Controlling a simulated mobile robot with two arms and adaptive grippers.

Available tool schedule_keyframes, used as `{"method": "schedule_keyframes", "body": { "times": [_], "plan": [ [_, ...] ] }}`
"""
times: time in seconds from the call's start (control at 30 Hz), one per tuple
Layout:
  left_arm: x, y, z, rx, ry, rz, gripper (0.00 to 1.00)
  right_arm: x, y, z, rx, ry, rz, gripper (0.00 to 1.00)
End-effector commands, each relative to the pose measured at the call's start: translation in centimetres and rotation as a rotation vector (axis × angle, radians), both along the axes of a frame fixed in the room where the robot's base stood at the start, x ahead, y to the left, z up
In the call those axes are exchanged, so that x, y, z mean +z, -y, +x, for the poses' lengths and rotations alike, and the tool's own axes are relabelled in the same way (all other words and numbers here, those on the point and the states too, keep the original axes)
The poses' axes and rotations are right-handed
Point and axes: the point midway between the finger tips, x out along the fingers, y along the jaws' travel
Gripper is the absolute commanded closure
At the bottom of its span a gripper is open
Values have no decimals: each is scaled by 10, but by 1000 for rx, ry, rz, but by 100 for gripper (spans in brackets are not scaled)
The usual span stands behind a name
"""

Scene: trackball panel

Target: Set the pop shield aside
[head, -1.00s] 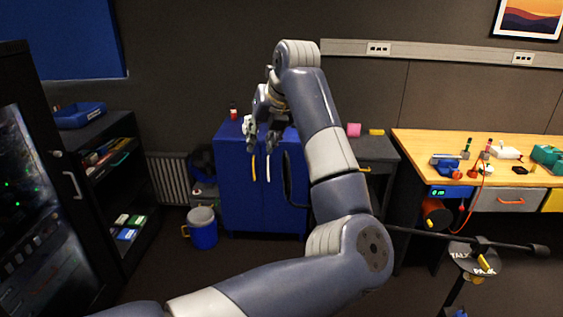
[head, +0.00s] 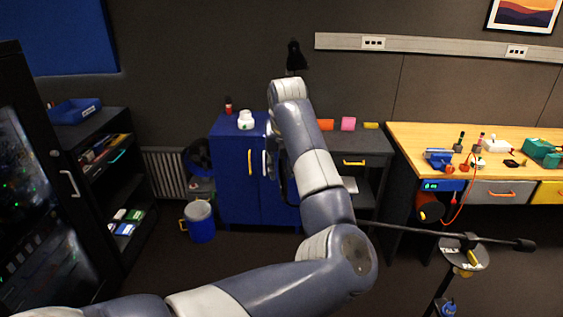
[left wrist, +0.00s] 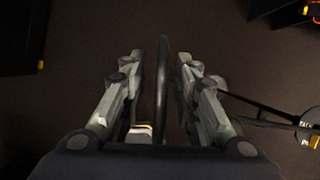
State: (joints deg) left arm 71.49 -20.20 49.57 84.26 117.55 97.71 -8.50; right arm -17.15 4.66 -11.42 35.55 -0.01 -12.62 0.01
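The pop shield (left wrist: 162,95) is a thin black ring seen edge-on in the left wrist view. It stands upright between the two fingers of my left gripper (left wrist: 161,60), with a gap on each side. These fingers are open and look clear of the ring. In the head view a thin dark curve of the pop shield (head: 287,181) shows left of my arm, in front of the blue cabinet. My left gripper is mostly hidden behind my arm there. My right gripper is not in view.
A black boom (head: 440,234) on a stand with a round plate (head: 466,262) is at right. A wooden workbench (head: 410,137) with tools stands behind it. The blue cabinet (head: 235,190) carries a white jar (head: 245,121). A blue bucket (head: 200,222) stands on the floor.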

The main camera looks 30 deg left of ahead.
Motion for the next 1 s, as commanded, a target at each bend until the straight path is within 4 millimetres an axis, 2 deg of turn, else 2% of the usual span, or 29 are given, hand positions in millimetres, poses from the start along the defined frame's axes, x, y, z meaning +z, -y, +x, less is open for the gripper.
{"method": "schedule_keyframes", "body": {
  "times": [0.3, 0.37, 0.43, 0.47, 0.77, 1.0],
  "plan": [
    [-4, -1, 1, 0, 1, 1, 72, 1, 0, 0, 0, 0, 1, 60],
    [-4, -1, 1, 0, 1, 1, 83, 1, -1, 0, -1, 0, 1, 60],
    [-4, -1, 1, 0, 1, 1, 99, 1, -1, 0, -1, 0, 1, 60],
    [-4, -1, 1, 0, 1, 1, 100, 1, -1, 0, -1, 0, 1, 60],
    [-4, -3, 2, -5, 1, 1, 100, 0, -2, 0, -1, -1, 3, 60],
    [-5, -19, 12, -60, 2, 0, 100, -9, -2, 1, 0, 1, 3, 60]
  ]
}}
